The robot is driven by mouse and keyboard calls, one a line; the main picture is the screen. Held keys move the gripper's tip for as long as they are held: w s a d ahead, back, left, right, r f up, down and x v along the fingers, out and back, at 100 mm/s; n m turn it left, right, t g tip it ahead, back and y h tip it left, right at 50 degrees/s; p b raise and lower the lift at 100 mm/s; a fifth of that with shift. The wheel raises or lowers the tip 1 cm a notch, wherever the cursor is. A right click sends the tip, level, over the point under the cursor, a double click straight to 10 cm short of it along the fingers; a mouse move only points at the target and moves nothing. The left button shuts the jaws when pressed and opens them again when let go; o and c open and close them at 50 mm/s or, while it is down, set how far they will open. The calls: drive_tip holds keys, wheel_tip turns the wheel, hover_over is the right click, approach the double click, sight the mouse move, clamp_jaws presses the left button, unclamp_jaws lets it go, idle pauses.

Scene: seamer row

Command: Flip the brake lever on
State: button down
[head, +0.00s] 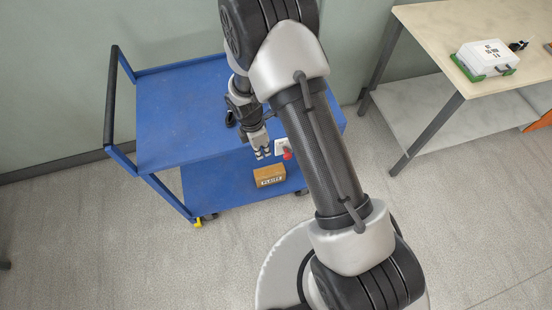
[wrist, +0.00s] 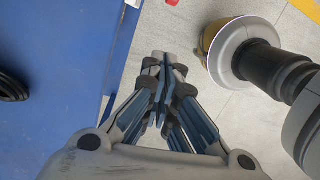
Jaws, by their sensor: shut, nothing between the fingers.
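A blue cart (head: 180,110) stands against the wall in the head view. A small yellow lever-like part (head: 197,223) shows low at its front left leg, by a caster. A red part (head: 288,154) on a white plate (head: 281,146) sits at the cart's front edge. I cannot tell for sure which is the brake lever. My gripper (head: 263,154) is shut and empty, just in front of the upper shelf's edge and left of the red part. In the wrist view my gripper (wrist: 163,60) points past the cart's edge over the floor, and a red bit (wrist: 172,2) shows at the top.
A cardboard box (head: 269,176) lies on the cart's lower shelf, below my gripper. A dark handle bar (head: 111,95) rises at the cart's left. A workbench (head: 440,30) with a white and green case (head: 487,58) stands at the right.

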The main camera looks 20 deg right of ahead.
wheel_tip(320, 180, down, 10)
drive_tip(key=d+b, duration=0.1)
drive_tip(key=b, duration=0.3)
drive_tip(key=d, duration=0.1)
drive_tip(key=d+r, duration=0.2)
drive_tip(key=shift+d, duration=0.4)
drive_tip(key=shift+d+r+p, duration=0.25)
drive_tip(key=shift+r+p, duration=0.1)
drive_tip(key=shift+p, duration=0.15)
drive_tip(key=d+r+p, duration=0.2)
drive_tip(key=p, duration=0.1)
drive_tip(key=shift+d+r+p, duration=0.2)
drive_tip(key=shift+d+p, duration=0.1)
drive_tip(key=shift+d, duration=0.1)
drive_tip(key=shift+d+r+p, duration=0.1)
drive_tip(key=shift+d+p, duration=1.45)
drive_tip(key=shift+d, duration=1.35)
